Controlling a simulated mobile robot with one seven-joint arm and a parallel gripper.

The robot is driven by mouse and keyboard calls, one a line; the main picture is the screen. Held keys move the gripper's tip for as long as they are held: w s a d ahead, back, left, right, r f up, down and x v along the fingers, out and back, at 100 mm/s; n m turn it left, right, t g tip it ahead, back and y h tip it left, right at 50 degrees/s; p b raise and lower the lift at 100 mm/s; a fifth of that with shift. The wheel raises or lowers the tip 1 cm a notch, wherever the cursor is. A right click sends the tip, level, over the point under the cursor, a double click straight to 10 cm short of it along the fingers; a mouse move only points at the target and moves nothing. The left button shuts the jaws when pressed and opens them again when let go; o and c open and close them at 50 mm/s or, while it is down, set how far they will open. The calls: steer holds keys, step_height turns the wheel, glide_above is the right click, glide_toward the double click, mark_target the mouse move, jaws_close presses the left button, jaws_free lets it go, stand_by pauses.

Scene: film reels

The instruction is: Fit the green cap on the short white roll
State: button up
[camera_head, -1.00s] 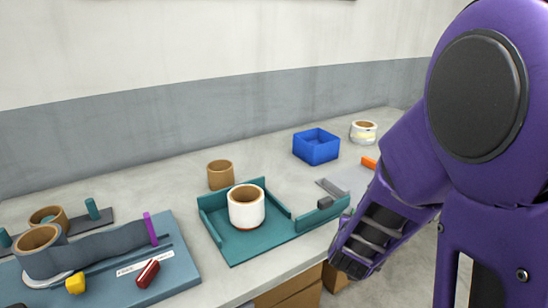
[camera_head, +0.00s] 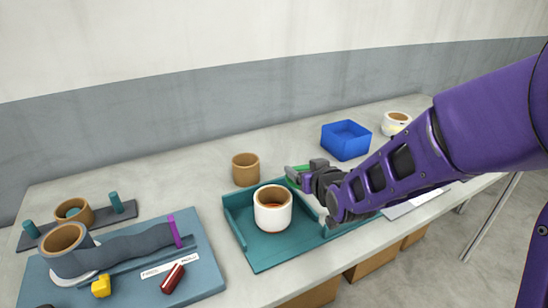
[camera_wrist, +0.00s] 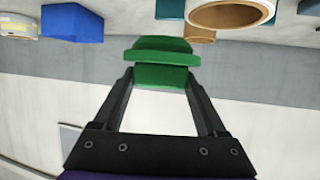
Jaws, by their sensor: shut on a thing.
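The short white roll (camera_head: 272,213) stands upright in a teal tray (camera_head: 262,262), its brown hollow core facing up and its top uncovered. My gripper (camera_head: 302,174) is behind and to the right of the roll, near the tray's back edge and apart from the roll. It is shut on the green cap (camera_head: 293,171). In the wrist view, the green cap (camera_wrist: 165,50) sits between the fingertips, with a wide disc and a narrower part. The white roll (camera_wrist: 232,13) shows at the top edge of that view, partly cut off.
A brown roll (camera_head: 246,169) stands behind the tray. A blue open box (camera_head: 346,140) and a white roll with yellowish marks (camera_head: 396,123) stand farther back right. A blue board (camera_head: 130,288) with a grey strip, yellow piece (camera_head: 101,287) and red piece (camera_head: 173,278) lies left.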

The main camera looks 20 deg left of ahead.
steer(key=s+a+r+n+g+y, duration=0.2)
steer(key=s+a, duration=0.1)
steer(key=a, duration=0.3)
steer(key=shift+s+a+f+b, duration=0.1)
steer(key=shift+f+b, duration=0.9)
steer(key=shift+f, duration=0.5)
steer(key=shift+s+a+f+b, duration=0.1)
steer(key=shift+f+b, duration=0.9)
steer(key=shift+f, duration=0.45)
steer(key=shift+f+b, duration=0.55)
steer(key=shift+b, duration=0.25)
steer(key=o, duration=1.1)
steer(key=shift+d, duration=0.1)
steer(key=p+v, duration=0.5)
steer(key=v, duration=0.6)
steer(key=shift+p, duration=0.35)
